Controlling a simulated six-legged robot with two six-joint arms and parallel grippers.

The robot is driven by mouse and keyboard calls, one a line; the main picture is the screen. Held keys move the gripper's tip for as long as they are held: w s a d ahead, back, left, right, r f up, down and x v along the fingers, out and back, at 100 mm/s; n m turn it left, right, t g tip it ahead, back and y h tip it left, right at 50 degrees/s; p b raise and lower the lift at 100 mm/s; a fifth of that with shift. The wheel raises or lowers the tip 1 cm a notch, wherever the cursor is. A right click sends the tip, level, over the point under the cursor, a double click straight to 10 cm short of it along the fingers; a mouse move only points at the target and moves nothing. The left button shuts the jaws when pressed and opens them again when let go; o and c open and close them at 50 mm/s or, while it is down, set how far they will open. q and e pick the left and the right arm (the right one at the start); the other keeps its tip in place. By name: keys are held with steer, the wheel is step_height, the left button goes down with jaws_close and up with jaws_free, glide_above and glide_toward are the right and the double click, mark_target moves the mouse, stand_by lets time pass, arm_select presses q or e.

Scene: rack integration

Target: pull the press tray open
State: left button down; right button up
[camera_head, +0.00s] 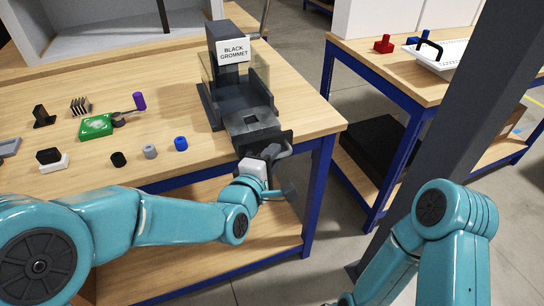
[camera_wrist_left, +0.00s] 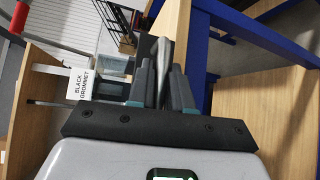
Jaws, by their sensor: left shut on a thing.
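The dark press (camera_head: 240,84) with the label "BLACK GROMMET" stands near the right end of the wooden workbench. Its press tray (camera_head: 250,122) sticks out from the press front, with a square recess on top and a dark front plate. My left gripper (camera_head: 270,158) is at this front plate, at the bench edge, shut on the tray handle. In the left wrist view the grey handle (camera_wrist_left: 164,58) stands between the two fingers of the left gripper (camera_wrist_left: 163,82). The fingers partly hide the handle. My right arm shows at the right, but its gripper is out of view.
A green part (camera_head: 96,126), a purple-handled tool (camera_head: 139,101), and black, grey and blue (camera_head: 181,143) rings lie on the workbench left of the press. A second table (camera_head: 400,75) with red and blue parts and a white tray (camera_head: 447,58) stands across a floor gap.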

arm_select(q)
steer(key=c, duration=1.2)
jaws_free()
steer(key=shift+o, duration=0.2)
steer(key=shift+s, duration=0.15)
steer(key=b+v, duration=0.6)
steer(key=v, duration=1)
steer(key=shift+f, duration=0.1)
steer(key=shift+a, duration=0.1)
